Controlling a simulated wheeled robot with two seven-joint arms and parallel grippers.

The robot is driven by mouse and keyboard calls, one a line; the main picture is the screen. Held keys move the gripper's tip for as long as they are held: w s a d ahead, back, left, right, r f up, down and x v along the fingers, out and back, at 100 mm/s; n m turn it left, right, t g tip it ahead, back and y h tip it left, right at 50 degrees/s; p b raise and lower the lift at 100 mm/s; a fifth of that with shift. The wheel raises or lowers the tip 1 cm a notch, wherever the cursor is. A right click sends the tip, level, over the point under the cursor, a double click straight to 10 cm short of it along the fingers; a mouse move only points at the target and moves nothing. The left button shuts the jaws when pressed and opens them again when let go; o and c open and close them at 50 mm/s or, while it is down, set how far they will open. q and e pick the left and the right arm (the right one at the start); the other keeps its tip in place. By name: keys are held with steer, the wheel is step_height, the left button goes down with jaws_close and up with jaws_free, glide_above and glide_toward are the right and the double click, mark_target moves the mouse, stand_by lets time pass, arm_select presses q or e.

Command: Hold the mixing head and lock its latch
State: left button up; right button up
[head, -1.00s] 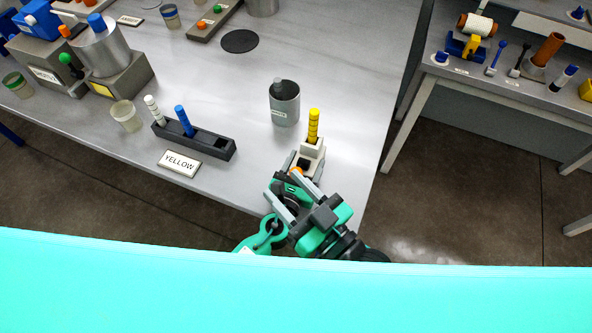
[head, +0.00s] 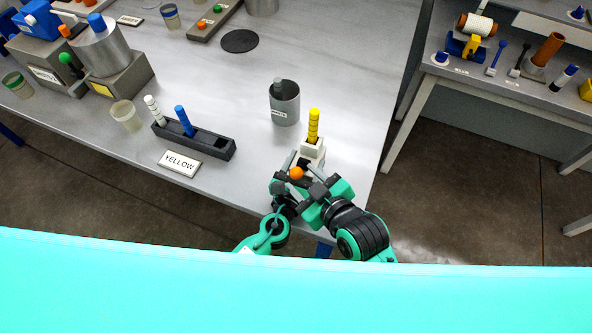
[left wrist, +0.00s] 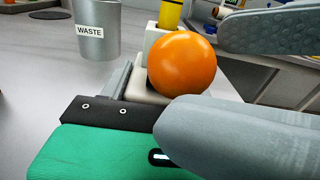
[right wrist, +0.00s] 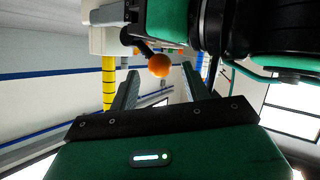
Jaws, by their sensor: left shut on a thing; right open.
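The pale mixing head (head: 313,152) stands near the table's front right edge, with a yellow striped cartridge (head: 314,125) upright in it. My left gripper (head: 300,164) is shut on the mixing head; its fingers are mostly hidden under my right gripper. The latch has an orange ball knob (left wrist: 181,63), which sits on a short dark lever (right wrist: 140,41) in the right wrist view. My right gripper (head: 289,177) is open, one finger on either side of the knob (right wrist: 159,66). I cannot tell whether the fingers touch it.
A grey waste cup (head: 285,104) stands just behind the mixing head. A dark rack (head: 215,146) with white and blue cartridges and a YELLOW sign (head: 179,163) lie to the left. Free tabletop (head: 345,90) lies right of the cup. A second bench (head: 475,78) is at far right.

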mark_target(300, 177)
steer(key=shift+x, duration=1.95)
jaws_close()
